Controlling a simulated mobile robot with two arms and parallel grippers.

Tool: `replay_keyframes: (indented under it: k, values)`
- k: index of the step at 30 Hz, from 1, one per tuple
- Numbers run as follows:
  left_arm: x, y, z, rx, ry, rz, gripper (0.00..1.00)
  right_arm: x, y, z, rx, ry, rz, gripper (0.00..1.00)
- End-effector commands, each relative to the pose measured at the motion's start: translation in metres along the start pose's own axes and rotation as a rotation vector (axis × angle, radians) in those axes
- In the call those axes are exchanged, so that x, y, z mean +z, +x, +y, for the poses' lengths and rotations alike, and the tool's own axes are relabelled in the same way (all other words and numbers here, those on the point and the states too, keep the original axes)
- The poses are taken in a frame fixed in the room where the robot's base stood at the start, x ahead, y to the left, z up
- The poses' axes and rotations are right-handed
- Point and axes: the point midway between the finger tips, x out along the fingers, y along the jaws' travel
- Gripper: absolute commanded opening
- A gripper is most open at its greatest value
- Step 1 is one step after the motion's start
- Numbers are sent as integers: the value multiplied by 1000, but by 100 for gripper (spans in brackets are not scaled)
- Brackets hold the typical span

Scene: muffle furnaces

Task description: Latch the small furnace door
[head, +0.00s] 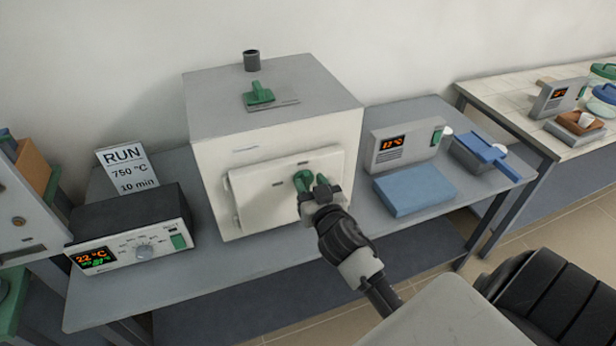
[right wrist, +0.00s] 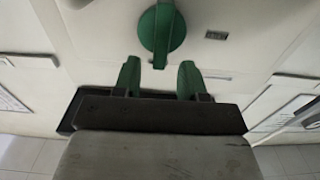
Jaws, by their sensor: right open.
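The small furnace (head: 215,165) is a pale box with a grey top in the middle of the bench. Its door (head: 262,195) lies against the front face; I cannot tell whether a thin gap remains. A round green latch knob (head: 302,180) with a raised bar sits toward the door's right side. In the right wrist view the latch knob (right wrist: 162,30) has its bar upright in the picture. My right gripper (head: 318,188) is at the door, close to the knob. In the right wrist view my right gripper (right wrist: 158,80) is open and empty, its green fingertips apart below the knob. My left gripper is out of view.
A controller (head: 145,250) showing 22 °C and a RUN card (head: 128,170) stand left of the furnace. A blue-topped unit (head: 415,188) and a blue-handled grey box (head: 475,155) are to its right. Green tongs or a handle (head: 259,95) and a dark vent (head: 251,61) are on top.

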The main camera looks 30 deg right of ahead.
Motion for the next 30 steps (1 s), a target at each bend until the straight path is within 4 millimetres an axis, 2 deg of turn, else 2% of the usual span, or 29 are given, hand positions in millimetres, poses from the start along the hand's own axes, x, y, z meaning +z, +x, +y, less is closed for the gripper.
replay_keyframes:
  k: [6, 14, 22, 30]
  values:
    - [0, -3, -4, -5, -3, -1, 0, 0, 16, 0, -1, -1, 0, 42]
    - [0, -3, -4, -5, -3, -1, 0, 0, 16, 0, -1, 0, 0, 42]
    - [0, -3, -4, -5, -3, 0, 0, 0, 16, 0, 0, -1, -1, 0]
    - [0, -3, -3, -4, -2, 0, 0, 0, 16, 0, 0, -15, -1, 0]
